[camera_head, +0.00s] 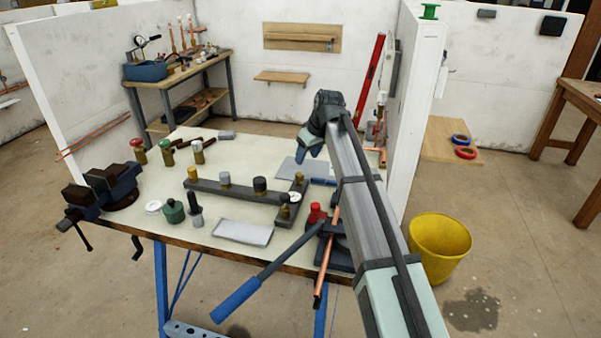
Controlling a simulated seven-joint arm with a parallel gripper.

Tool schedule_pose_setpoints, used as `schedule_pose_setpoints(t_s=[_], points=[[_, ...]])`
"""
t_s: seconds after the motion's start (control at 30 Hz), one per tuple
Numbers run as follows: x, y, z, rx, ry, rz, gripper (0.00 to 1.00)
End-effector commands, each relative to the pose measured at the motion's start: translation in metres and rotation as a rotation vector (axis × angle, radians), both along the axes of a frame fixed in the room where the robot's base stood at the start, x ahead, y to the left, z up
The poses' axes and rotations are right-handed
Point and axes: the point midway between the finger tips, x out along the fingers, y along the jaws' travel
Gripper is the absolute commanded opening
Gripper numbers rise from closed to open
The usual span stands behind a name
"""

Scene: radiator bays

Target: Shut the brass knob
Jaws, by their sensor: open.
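A dark L-shaped bar (205,186) lies on the pale worktop and bears several small knobs. A brass-coloured knob (298,178) stands at the bar's far right end, and another small brass-toned piece (285,199) sits near its corner. Which one is the brass knob, and how far it is turned, I cannot tell at this size. A grey-topped knob (225,178) and a black-topped knob (260,185) stand along the long arm of the bar. My gripper (311,150) is open, pointing down above the back right of the worktop, apart from the knobs. My arm hides part of the right side.
Loose valves with coloured tops (138,150) stand at back left, near a vise (105,187). A green container (174,211) and a grey tray (243,232) are in front. A blue-handled pipe bender (262,274) crosses the front right edge. A white wall (412,110) bounds the right.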

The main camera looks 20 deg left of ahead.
Motion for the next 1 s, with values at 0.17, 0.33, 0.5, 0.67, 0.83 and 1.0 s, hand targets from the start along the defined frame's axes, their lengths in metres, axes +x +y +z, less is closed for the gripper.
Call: schedule_pose_setpoints(t_s=[0.17,0.33,0.5,0.67,0.83,1.0], points=[[0.007,0.011,-0.031,-0.001,0.001,0.001,0.56],[0.014,0.019,-0.057,-0.001,0.000,0.001,0.56],[0.019,0.025,-0.076,0.000,0.000,0.000,0.56],[0.021,0.029,-0.085,-0.001,-0.001,0.000,0.56],[0.021,0.030,-0.088,0.000,-0.001,0.000,0.56],[0.021,0.030,-0.088,0.000,-0.001,0.000,0.56]])
